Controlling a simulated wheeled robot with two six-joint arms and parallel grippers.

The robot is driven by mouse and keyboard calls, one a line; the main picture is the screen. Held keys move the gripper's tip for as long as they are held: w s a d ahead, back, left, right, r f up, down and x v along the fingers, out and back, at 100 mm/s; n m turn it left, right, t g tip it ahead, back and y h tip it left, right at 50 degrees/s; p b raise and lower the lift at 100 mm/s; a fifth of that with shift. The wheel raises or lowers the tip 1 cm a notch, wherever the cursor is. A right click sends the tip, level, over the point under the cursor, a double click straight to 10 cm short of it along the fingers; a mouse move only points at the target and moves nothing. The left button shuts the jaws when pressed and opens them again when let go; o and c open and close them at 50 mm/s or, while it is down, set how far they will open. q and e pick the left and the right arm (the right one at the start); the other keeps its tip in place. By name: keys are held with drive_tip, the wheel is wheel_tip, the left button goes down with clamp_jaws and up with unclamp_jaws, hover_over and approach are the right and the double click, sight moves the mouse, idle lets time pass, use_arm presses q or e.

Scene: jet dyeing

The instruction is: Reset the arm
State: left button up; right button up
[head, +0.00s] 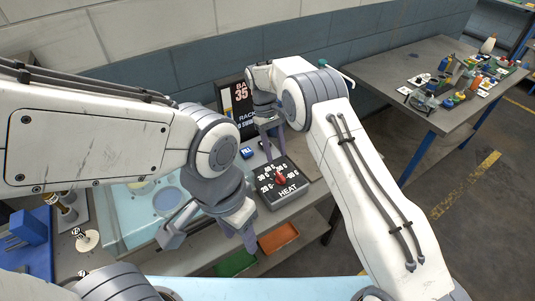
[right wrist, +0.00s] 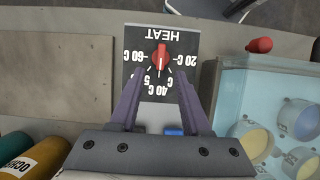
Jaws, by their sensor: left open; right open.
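The dark heat control box (head: 290,190) with white temperature marks stands on the bench in the head view. Its red knob (head: 280,177) shows there and, upside down, in the right wrist view (right wrist: 160,57). My right gripper (head: 270,143) is at the box's far side in the head view. In the right wrist view, its two fingers (right wrist: 160,85) are spread apart with nothing between them; the knob shows beyond the tips. My left gripper (head: 208,240) points down at the bench's front, beside the light-blue tub, with its fingers wide apart and empty.
The light-blue tub (head: 115,222) holds round cups, one blue (right wrist: 300,117). A black sign (head: 238,104) stands behind the box. An orange bin (head: 278,238) and a green bin (head: 235,264) sit below. A cluttered side table (head: 390,67) is at right, with floor between.

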use_arm(q)
drive_tip(key=shift+w+a+r+p, duration=0.15)
drive_tip(key=shift+r+p, duration=0.1)
drive_tip(key=shift+r, duration=0.25)
drive_tip(key=shift+w+a+r+p, duration=0.1)
drive_tip(key=shift+r+p, duration=0.15)
drive_tip(key=shift+r, duration=0.25)
use_arm(e)
drive_tip(key=v, duration=0.3)
drive_tip(key=shift+d, duration=0.15)
drive_tip(key=shift+f, duration=0.1)
drive_tip(key=s+a+r+t+y+b, duration=0.1)
drive_tip(key=s+a+r+b, duration=0.1)
drive_tip(key=s+r, duration=0.35)
drive_tip(key=s+a+r+t+b, duration=0.1)
drive_tip(key=s+a+r+b, duration=0.15)
drive_tip(key=s, duration=0.55)
use_arm(q)
wheel_tip(320, 180, down, 8)
drive_tip(key=b, duration=0.3)
use_arm(e)
drive_tip(key=s+d+f+t+y, duration=0.1)
drive_tip(key=s+d, duration=0.2)
drive_tip(key=s, duration=0.7)
drive_tip(key=s+d+f+n+y, duration=0.1)
drive_tip(key=s+d, duration=0.2)
drive_tip(key=s, duration=0.7)
drive_tip(key=shift+s+t, duration=0.3)
drive_tip(key=shift+t, duration=0.1)
